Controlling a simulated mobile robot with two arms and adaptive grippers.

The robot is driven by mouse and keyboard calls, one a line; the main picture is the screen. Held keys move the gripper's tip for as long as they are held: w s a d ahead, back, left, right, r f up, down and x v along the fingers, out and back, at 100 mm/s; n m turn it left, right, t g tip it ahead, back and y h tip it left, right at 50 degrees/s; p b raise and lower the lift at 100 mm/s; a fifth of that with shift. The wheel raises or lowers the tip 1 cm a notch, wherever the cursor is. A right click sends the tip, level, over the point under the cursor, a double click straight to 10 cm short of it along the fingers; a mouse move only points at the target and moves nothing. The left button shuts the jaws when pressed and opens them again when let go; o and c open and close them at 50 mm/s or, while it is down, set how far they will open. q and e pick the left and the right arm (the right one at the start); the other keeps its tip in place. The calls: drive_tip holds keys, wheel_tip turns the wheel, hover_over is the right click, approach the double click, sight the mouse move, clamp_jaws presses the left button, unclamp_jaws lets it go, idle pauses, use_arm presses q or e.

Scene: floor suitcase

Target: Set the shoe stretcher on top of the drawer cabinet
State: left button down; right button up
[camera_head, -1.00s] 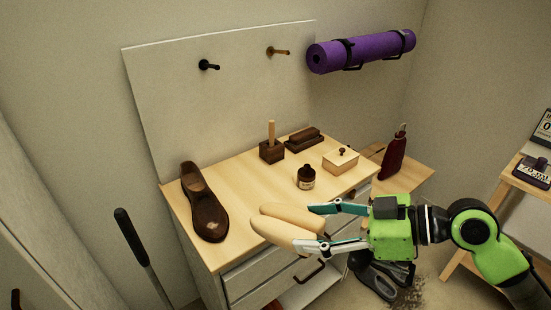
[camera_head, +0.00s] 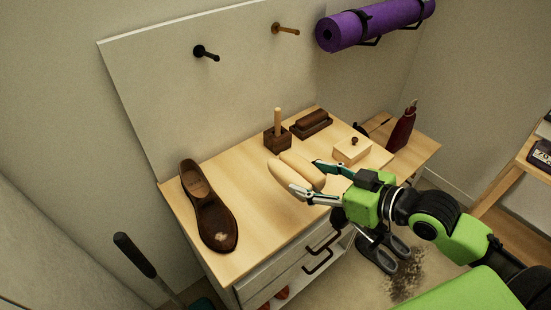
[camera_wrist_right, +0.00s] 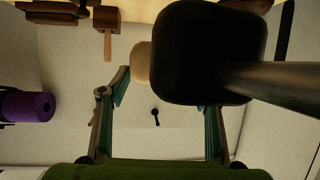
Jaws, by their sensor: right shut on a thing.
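The shoe stretcher (camera_head: 290,175) is a pale wooden form in two long halves. My right gripper (camera_head: 308,181) is shut on it, with one teal-and-silver finger on each side. In the head view, the stretcher overlaps the wooden top of the drawer cabinet (camera_head: 250,228) near its middle. I cannot tell whether it touches the top. In the right wrist view, a pale part of the stretcher (camera_wrist_right: 142,62) shows between the fingers, partly covered by a large black block (camera_wrist_right: 208,52) with a grey rod that I cannot identify for sure. My left gripper is out of view.
A brown shoe (camera_head: 212,208) stands at the cabinet's left end. A wooden holder (camera_head: 277,139), a brush (camera_head: 312,124) and a lidded box (camera_head: 352,150) stand toward the back right. Dark shoes (camera_head: 383,253) are on the floor. The top between the brown shoe and the stretcher is clear.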

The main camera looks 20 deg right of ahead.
sight(283, 167)
drive_tip(key=shift+w+r, duration=0.1)
drive_tip(key=shift+w, duration=0.3)
drive_tip(key=shift+w+a, duration=0.2)
drive_tip(key=shift+w, duration=0.05)
drive_tip(key=p+x, duration=0.1)
drive_tip(key=x, duration=0.8)
drive_tip(key=shift+d, duration=0.1)
drive_tip(key=w+f, duration=0.1)
drive_tip(key=w+a+f, duration=0.1)
drive_tip(key=f, duration=0.1)
drive_tip(key=w+f, duration=0.1)
drive_tip(key=f, duration=0.1)
drive_tip(key=shift+w+a+f, duration=0.2)
drive_tip(key=shift+a, duration=0.1)
wheel_tip(283, 167, down, 3)
drive_tip(key=shift+w+a+p, duration=0.1)
drive_tip(key=shift+w+p, duration=0.1)
drive_tip(key=shift+p, duration=0.2)
drive_tip(key=shift+f, duration=0.3)
drive_tip(key=shift+f, duration=0.1)
